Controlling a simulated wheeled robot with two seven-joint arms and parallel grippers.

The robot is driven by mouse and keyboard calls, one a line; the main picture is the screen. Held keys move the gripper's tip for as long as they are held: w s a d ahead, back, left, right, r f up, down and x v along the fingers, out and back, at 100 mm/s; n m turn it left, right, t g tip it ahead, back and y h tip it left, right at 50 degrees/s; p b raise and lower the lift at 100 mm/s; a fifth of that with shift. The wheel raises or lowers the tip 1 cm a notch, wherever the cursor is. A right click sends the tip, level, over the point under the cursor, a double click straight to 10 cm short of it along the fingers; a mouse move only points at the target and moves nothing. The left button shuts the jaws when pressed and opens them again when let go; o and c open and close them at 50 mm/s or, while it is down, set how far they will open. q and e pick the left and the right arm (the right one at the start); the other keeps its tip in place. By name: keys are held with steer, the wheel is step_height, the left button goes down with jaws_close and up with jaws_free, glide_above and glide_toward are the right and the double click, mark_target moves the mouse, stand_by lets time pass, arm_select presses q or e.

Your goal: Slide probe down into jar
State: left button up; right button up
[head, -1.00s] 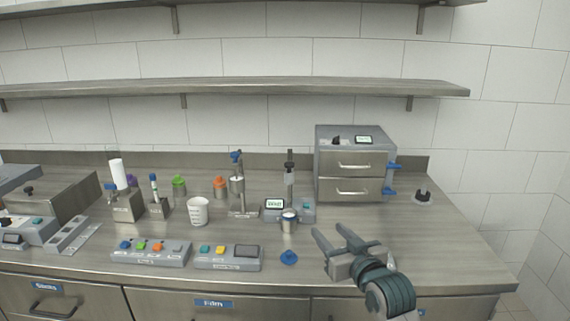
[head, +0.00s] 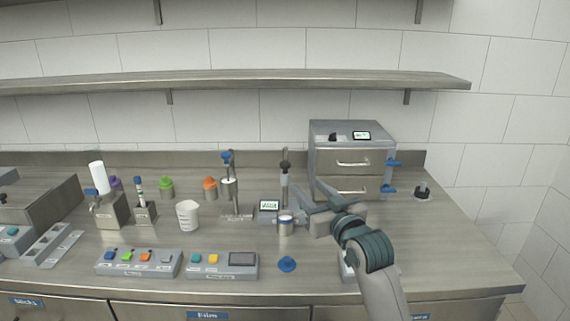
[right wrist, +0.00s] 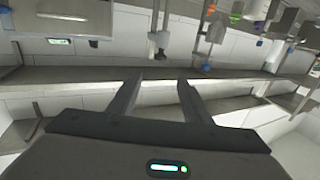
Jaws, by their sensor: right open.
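The probe's lower end is too small to make out. My right gripper (head: 311,203) is open and empty, to the right of the post and jar. In the right wrist view the picture is upside down, and the post and knob (right wrist: 160,52) appear between and beyond the open fingers (right wrist: 160,82). My left gripper is not in view.
A grey drawer unit (head: 350,163) stands behind my right gripper. A blue lid (head: 287,264) lies in front of the jar. Button panels (head: 140,263) line the front left. A white beaker (head: 188,214) and another stand (head: 236,214) are left of the jar. The right counter is mostly clear.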

mark_target(287, 165)
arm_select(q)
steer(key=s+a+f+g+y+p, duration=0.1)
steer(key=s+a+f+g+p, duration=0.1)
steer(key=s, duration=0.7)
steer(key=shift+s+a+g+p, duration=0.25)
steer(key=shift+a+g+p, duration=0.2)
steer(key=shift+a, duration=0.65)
arm_select(e)
steer(key=shift+x, duration=8.45)
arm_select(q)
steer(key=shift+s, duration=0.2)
arm_select(e)
steer(key=shift+c, duration=0.7)
